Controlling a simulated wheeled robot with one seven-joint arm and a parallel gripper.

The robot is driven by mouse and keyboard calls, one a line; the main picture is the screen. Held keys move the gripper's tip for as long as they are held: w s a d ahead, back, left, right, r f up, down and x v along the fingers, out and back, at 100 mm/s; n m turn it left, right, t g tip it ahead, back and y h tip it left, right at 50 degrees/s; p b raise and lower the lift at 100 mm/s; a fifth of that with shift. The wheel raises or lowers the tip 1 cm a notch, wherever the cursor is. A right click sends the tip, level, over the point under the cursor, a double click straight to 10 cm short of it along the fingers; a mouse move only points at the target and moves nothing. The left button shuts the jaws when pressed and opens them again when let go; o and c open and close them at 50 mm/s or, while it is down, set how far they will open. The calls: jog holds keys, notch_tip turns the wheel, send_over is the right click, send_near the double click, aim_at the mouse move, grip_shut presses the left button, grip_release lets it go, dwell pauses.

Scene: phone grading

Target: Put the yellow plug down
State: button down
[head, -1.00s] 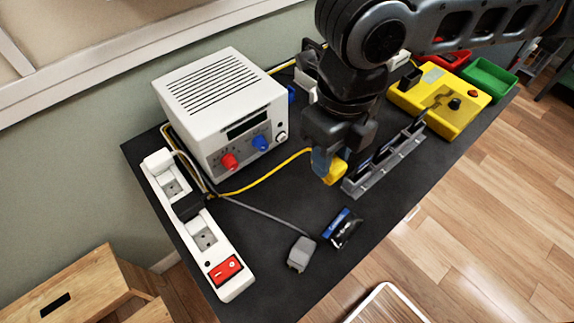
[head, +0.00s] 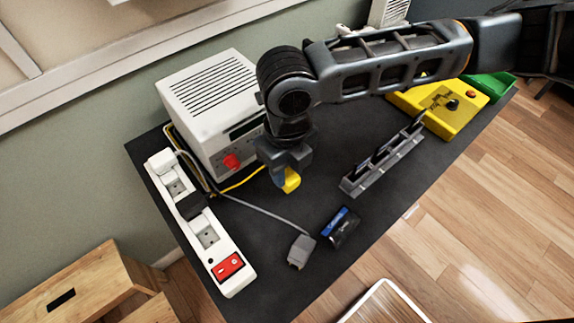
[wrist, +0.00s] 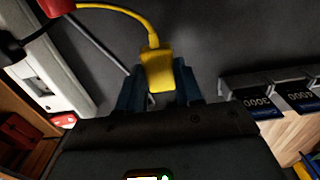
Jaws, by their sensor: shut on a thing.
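The yellow plug (head: 291,181) is held between the fingers of my gripper (head: 283,178), near the middle of the dark table, in front of the white power supply. In the wrist view the yellow plug (wrist: 158,72) sits between the two blue fingers of my gripper (wrist: 160,90), with its yellow cord running up and to the left. In the head view the cord goes left toward the power strip. I cannot tell whether the plug touches the table.
A white power strip (head: 211,245) with a red switch lies at the left, holding a white plug and a black plug. A grey plug (head: 300,250) and a blue-black packet (head: 340,227) lie in front. A grey phone rack (head: 385,165) stands to the right. Table between is clear.

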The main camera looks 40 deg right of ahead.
aim_at(287, 174)
jog(key=shift+f, duration=0.1)
jog(key=shift+f+b, duration=0.35)
jog(key=shift+f, duration=0.2)
jog(key=c, duration=0.7)
grip_release()
jog(key=shift+c, duration=0.2)
jog(key=shift+r, duration=0.1)
notch_tip(287, 174, up, 13)
